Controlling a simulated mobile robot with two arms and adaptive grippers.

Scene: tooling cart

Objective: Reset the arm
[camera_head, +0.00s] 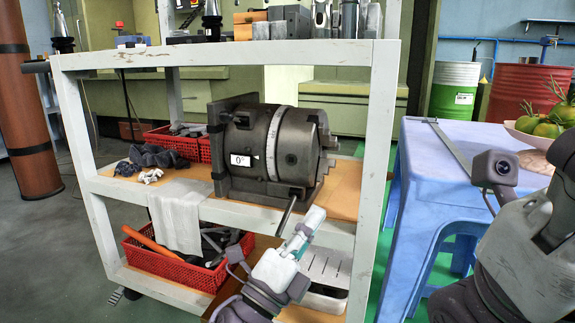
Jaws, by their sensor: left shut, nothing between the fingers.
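My left gripper (311,220) comes up from the bottom centre and is shut and empty. Its tip is in front of the cart's middle shelf, near a thin dark lever (287,213) below the dividing head; whether they touch I cannot tell. My right arm stands at the right edge, beside the blue table. Only a dark part at its end (564,160) shows there, and its fingertips are not visible. The dark grey dividing head (285,147), with a white scale ring and a "0°" label, sits on the cart's middle shelf.
The white cart frame (225,55) has uprights near my left arm and tools on top. Red baskets (170,268) stand on its shelves, and a cloth (175,215) hangs over the middle one. A blue table (445,145) with a fruit bowl (535,135) is right.

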